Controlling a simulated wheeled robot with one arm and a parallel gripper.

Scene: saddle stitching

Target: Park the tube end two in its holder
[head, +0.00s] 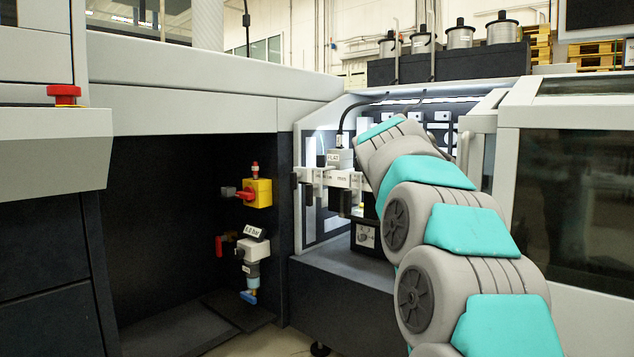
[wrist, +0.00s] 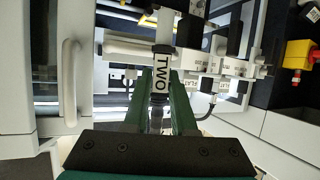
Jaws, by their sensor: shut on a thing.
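The tube end two (wrist: 161,75), a dark tube end with a white label reading TWO, shows in the middle of the wrist view. My gripper (wrist: 163,92) has its two green fingers closed on it, one on each side. The tip of the tube end points to the top of the picture, by a pale horizontal bar (wrist: 125,47). I cannot tell which part is its holder, or whether the tube end touches it. In the head view my arm hides the gripper and the tube end.
A white rail with a FLAT label (head: 334,158) stands left of my arm. A yellow switch box (head: 258,193) and a pressure regulator (head: 253,250) are farther left. A white handle (wrist: 70,82) is at left in the wrist view.

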